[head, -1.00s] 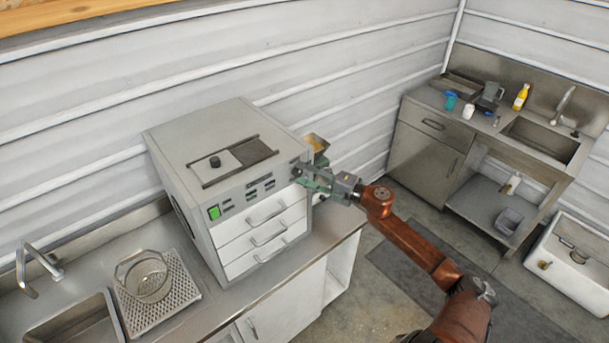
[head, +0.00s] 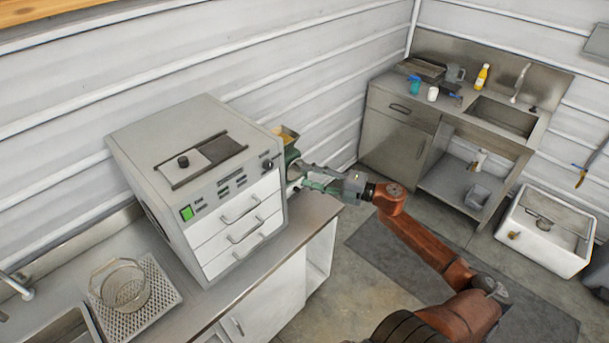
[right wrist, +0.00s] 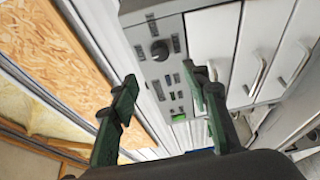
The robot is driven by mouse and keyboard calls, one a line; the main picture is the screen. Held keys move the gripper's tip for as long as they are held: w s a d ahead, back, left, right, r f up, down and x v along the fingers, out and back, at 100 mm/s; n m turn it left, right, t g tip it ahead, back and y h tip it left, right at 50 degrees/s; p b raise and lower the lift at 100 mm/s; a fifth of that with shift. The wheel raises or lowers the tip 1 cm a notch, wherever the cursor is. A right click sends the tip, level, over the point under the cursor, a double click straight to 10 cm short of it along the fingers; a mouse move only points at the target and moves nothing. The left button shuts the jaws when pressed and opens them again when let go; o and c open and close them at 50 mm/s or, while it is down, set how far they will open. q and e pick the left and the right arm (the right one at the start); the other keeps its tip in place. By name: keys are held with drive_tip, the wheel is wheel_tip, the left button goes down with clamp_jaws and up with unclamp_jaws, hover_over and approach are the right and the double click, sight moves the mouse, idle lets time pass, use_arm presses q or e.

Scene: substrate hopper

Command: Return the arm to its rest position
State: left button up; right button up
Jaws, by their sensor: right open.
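My right gripper (head: 312,179) is in front of the right side of the grey machine (head: 230,185), above the counter's right end. In the right wrist view its two green fingers (right wrist: 165,95) are spread apart with nothing between them. Beyond them that view shows the machine's control panel (right wrist: 168,70) with a dark knob, and white drawers (right wrist: 262,52). My orange right arm (head: 430,245) reaches in from the lower right. My left gripper is not in view.
A wire basket (head: 125,285) sits on a perforated tray at the left. A sink unit (head: 440,125) with bottles and cups stands at the back right. A white basin (head: 545,232) is at the right.

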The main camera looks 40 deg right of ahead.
idle(0.4)
